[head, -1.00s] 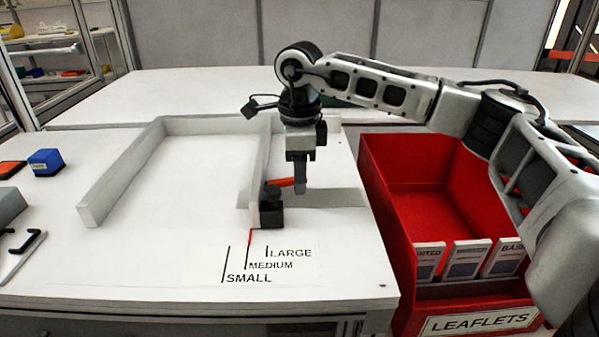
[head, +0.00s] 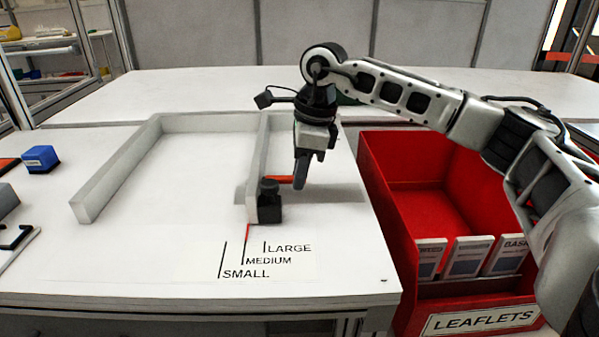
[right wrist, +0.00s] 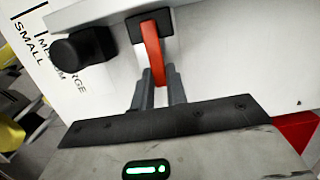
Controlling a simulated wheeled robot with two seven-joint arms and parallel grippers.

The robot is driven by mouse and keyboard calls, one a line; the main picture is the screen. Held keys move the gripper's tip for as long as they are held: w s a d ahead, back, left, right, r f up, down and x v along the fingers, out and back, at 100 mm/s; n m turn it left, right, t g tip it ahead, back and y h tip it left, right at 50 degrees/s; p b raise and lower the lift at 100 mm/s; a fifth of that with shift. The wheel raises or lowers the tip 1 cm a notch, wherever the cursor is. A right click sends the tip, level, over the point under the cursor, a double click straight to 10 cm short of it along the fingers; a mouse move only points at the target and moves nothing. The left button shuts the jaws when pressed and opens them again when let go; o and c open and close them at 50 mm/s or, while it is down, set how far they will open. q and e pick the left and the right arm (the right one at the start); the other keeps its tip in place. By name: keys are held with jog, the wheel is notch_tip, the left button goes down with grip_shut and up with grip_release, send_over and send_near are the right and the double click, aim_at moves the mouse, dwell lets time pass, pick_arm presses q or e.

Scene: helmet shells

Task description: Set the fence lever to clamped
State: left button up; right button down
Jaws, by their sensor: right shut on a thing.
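The red fence lever (head: 279,179) sticks out to the right from the side of the white fence (head: 256,165), behind a black knob block (head: 269,203). In the right wrist view the lever (right wrist: 153,52) comes out of a black mount, and its end lies between the two grey fingers. My right gripper (head: 300,182) is shut on the lever, with its fingers tilted. In the right wrist view its fingers (right wrist: 161,92) stand on both sides of the lever's end. My left gripper is not in view.
The fence's red pointer (head: 248,231) is close to the top of the MEDIUM mark. A red leaflet bin (head: 390,200) stands right of the table. A blue block (head: 40,159) lies at the left. The table front is clear.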

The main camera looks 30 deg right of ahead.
jog(key=c, duration=1.4)
grip_release()
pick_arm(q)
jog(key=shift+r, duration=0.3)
